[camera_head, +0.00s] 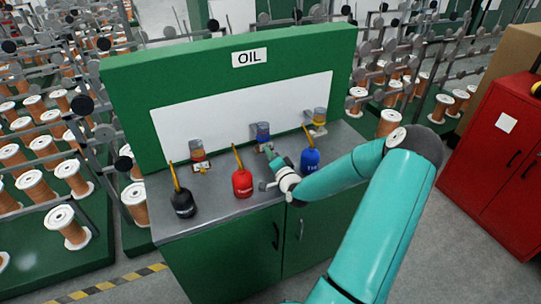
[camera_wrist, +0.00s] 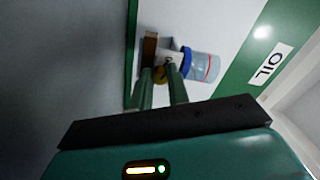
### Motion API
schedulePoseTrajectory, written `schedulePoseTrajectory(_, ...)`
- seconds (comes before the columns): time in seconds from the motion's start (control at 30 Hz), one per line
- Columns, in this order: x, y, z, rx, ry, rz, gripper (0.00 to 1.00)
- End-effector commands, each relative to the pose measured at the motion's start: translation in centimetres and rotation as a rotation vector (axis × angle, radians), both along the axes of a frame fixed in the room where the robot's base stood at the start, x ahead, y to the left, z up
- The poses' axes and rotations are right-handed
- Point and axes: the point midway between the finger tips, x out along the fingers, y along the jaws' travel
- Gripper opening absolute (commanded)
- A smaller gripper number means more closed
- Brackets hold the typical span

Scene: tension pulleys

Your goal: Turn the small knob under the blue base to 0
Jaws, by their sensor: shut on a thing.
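The unit with the blue base (camera_head: 263,132) is the middle of three on the white back panel of the green oil cabinet. In the wrist view its blue base (camera_wrist: 187,62) carries a clear cup (camera_wrist: 205,67). The small brass-coloured knob (camera_wrist: 159,74) shows beside the blue base, between my fingertips. My gripper (camera_wrist: 161,71) is shut on the knob, with one finger on each side. In the head view my gripper (camera_head: 269,149) reaches up to just below the blue base. The knob's marking is too small to read, and my fingers hide part of it.
A red oil can (camera_head: 242,181) and a blue oil can (camera_head: 310,158) stand on either side of my wrist. A black can (camera_head: 182,203) stands at the left. Units with red (camera_head: 197,155) and yellow (camera_head: 318,121) bases flank the middle one.

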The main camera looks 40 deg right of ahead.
Motion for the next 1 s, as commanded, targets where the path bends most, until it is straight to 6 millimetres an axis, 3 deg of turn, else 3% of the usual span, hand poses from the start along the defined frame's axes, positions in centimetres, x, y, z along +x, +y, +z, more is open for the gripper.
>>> schedulePoseTrajectory(0.17, -0.1, 0.0, 0.0, 0.000, 0.000, -0.001, 0.00)
schedulePoseTrajectory(0.2, -0.1, 0.0, 0.0, 0.000, 0.000, -0.001, 0.25)
schedulePoseTrajectory(0.3, 0.0, 0.0, 0.0, 0.000, 0.000, -0.001, 0.39)
schedulePoseTrajectory(0.67, -0.6, 0.1, 0.0, 0.001, 0.001, 0.000, 0.39)
schedulePoseTrajectory(0.77, -1.8, 0.4, 0.0, 0.000, 0.001, -0.002, 0.39)
schedulePoseTrajectory(1.0, -6.7, 1.9, 0.0, 0.001, 0.003, -0.001, 0.39)
